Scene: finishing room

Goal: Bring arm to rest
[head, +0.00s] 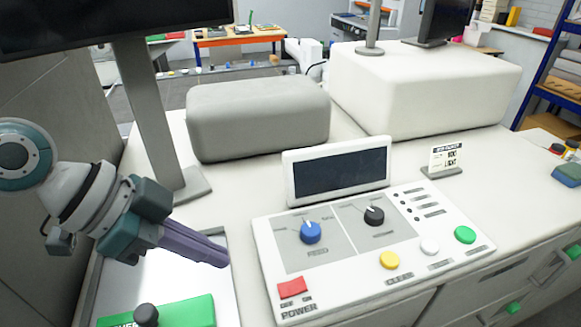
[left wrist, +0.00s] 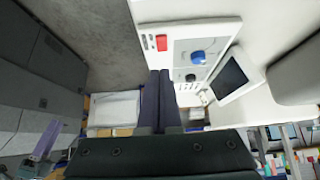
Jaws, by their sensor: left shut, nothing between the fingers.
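My left gripper (head: 217,255) comes in from the left in the head view. Its purple fingers are together, with nothing between them. They are above the light tray on the counter, left of the control panel (head: 330,267), with a gap to the panel. The left wrist view shows the same closed fingers (left wrist: 159,100) pointing up the picture, close to the panel. My right arm does not show in the head view. A purple finger-like shape (left wrist: 45,142) at the lower left of the left wrist view looks like my right gripper; its jaws are too small to read.
The panel has a red power button (head: 292,287), a blue knob (head: 310,232), a black knob (head: 374,216) and a screen (head: 340,171). A green block (head: 190,312) with a black knob lies at front left. A grey monitor post (head: 150,110) stands behind my left arm.

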